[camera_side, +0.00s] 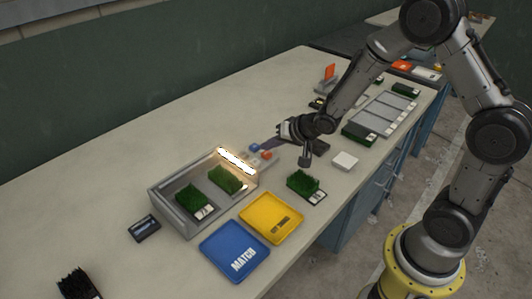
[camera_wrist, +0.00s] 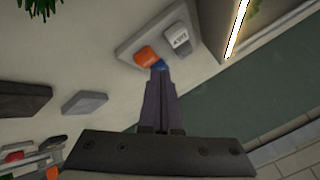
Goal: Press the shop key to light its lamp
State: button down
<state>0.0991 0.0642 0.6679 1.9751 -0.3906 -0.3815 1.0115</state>
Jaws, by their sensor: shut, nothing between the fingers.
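A small key panel (camera_wrist: 128,47) carries an orange key (camera_wrist: 147,57), a blue key (camera_wrist: 160,64) and a pale key (camera_wrist: 179,39) with small dark lettering that I cannot read. Which one is the shop key is not clear. In the side view the orange key (camera_side: 266,155) and the blue key (camera_side: 255,147) stand beside the grey box. My gripper (camera_wrist: 160,74) is shut and empty, its fingertips at the blue key and partly hiding it. Whether they touch it I cannot tell. A bright lamp tube (camera_side: 237,161) glows along the box's back right edge; it also shows in the wrist view (camera_wrist: 237,29).
The grey box (camera_side: 168,207) holds two turf samples. A blue MATCH tray (camera_side: 222,257) and a yellow tray (camera_side: 258,207) lie in front. A turf piece (camera_side: 301,183) and a white block (camera_side: 345,160) stand to the right. The table's back left is clear.

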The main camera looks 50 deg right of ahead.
jog(key=shift+r, duration=3)
notch_tip(320, 180, up, 12)
jog(key=t, duration=0.2)
send_over(269, 156)
jog(key=s, duration=0.2)
jog(key=s+r+h, duration=0.2)
jog(key=s+r, duration=0.4)
jog(key=s+f+n+g, duration=0.2)
jog(key=s+f+n, duration=0.1)
jog(key=s, duration=0.8)
jog(key=s+a+f+n+g+y, duration=0.1)
jog(key=s+f+n+g, duration=0.2)
jog(key=s, duration=0.7)
jog(key=shift+s+f+n+g, duration=0.3)
jog(key=shift+s+n, duration=0.05)
jog(key=shift+n, duration=0.55)
